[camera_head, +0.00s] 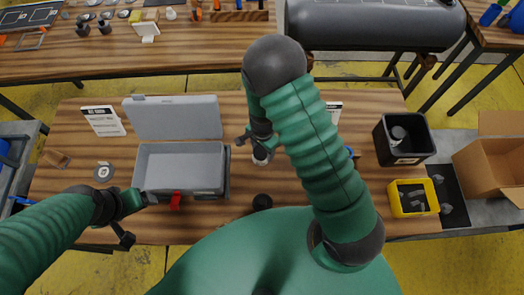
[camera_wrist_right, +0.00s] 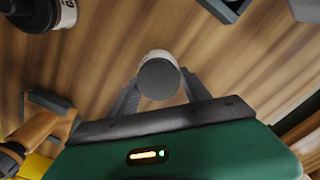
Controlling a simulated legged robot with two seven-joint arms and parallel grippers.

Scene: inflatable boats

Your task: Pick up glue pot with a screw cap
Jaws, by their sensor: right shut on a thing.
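A small white pot with a dark grey round cap (camera_wrist_right: 160,78) stands between the fingers of my right gripper (camera_wrist_right: 158,92) in the right wrist view. Its pale side (camera_head: 261,157) shows just below that gripper (camera_head: 256,142) in the head view. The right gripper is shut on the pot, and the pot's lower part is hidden. Another black-capped container with a white label (camera_wrist_right: 67,14) lies at the upper left of the wrist view; its label is cut off. My left gripper (camera_head: 140,217) is open and empty near the front left of the table.
An open grey toolbox (camera_head: 180,168) stands left of my right gripper. A black bin (camera_head: 405,140) and a yellow bin (camera_head: 414,197) stand at the right. A dark round object (camera_head: 262,201) stands near the front edge. An orange tool (camera_wrist_right: 40,132) shows in the wrist view.

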